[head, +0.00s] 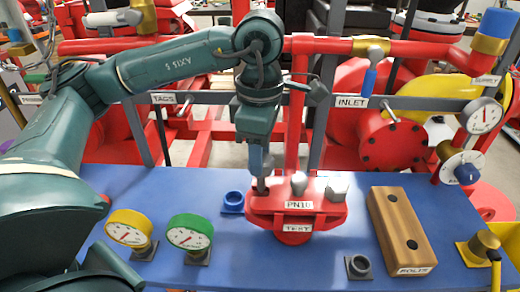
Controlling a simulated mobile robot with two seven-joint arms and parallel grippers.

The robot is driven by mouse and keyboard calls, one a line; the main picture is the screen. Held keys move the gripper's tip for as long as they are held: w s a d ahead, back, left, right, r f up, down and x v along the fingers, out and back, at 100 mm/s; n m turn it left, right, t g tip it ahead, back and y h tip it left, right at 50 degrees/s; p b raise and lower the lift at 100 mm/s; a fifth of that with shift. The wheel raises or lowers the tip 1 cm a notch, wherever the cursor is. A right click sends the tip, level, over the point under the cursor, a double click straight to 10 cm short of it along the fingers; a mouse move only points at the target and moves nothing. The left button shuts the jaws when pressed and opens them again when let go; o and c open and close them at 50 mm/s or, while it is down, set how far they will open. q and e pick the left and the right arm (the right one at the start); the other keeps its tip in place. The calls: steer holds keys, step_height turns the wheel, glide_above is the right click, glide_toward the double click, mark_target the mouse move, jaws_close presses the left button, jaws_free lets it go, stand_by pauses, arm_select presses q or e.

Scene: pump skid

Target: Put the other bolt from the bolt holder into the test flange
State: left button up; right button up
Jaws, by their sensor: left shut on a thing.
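The red test flange (262,203), labelled PN10 and TEST, stands on the blue table. Two grey bolt heads show on its top, a middle bolt (299,183) and a right bolt (337,189). My left gripper (261,185) points down at the left side of the flange top. It is shut on a bolt, which is mostly hidden by the fingers. I cannot tell how deep this bolt sits in the flange. My right gripper is not in view.
A yellow gauge (129,229) and a green gauge (190,233) stand at the front left. Red pipework and a grey rail run behind.

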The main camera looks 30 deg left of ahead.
mark_target(260, 189)
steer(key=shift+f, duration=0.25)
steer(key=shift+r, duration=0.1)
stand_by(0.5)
arm_select(q)
steer(key=shift+f+b, duration=0.3)
steer(key=shift+b, duration=0.25)
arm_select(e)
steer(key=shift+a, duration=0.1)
arm_select(q)
steer(key=shift+f+b, duration=0.55)
steer(key=shift+f, duration=0.05)
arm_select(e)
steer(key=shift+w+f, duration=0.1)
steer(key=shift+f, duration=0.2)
arm_select(q)
steer(key=shift+f+b, duration=1.05)
steer(key=shift+b, duration=0.05)
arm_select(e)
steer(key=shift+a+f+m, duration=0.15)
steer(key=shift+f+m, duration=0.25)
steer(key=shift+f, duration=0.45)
arm_select(q)
steer(key=shift+f+b, duration=0.45)
steer(key=shift+f, duration=0.05)
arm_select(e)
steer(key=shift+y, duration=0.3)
